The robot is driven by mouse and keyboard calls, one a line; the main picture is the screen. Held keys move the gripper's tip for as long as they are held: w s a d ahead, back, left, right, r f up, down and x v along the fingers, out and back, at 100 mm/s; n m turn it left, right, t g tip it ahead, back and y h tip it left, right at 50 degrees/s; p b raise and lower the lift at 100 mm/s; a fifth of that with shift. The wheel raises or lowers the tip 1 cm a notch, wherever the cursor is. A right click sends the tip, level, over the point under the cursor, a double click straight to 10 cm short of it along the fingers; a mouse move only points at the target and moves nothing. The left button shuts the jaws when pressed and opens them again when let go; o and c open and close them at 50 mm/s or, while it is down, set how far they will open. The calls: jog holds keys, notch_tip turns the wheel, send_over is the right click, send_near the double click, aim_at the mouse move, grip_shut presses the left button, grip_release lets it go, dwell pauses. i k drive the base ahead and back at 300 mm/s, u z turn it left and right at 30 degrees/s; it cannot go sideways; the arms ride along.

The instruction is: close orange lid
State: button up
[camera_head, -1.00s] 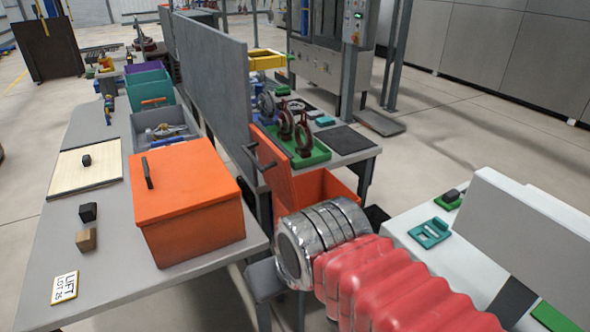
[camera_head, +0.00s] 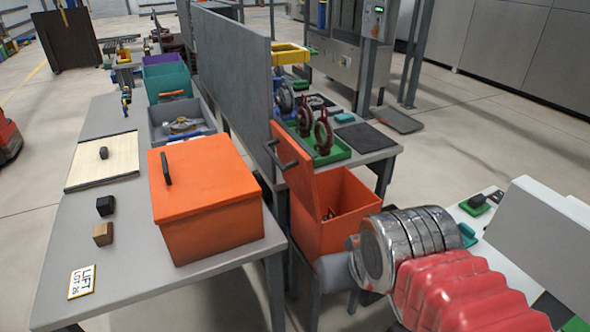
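An orange box (camera_head: 325,235) stands low at the middle right, beside a grey upright panel. Its orange lid (camera_head: 299,177) is raised and stands tilted up at the box's left side, with a dark bar handle (camera_head: 284,156) on its outer face. The box's inside shows, with a small dark part in it. A second orange box (camera_head: 215,235) stands on the left table; its lid (camera_head: 200,175) lies flat and shut, with a dark handle. My arm, with red bellows and chrome rings, is right of the open box and covers its lower right. My gripper's fingers do not show.
The grey left table (camera_head: 125,265) also holds dark and wooden blocks, a LIFT card (camera_head: 82,282) and grey and teal bins. The grey panel (camera_head: 235,75) stands behind the raised lid. A green tray (camera_head: 320,145) with dark rings lies behind the open box. A white surface is at right.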

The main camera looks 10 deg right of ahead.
aim_at(290, 173)
jog(key=u, duration=0.05)
jog(key=i, duration=1)
jog(key=z, duration=0.05)
jog(key=k, duration=1.3)
jog(key=u, duration=0.25)
jog(key=i, duration=0.6)
jog(key=u, duration=0.6)
jog(key=i, duration=0.45)
jog(key=u, duration=0.2)
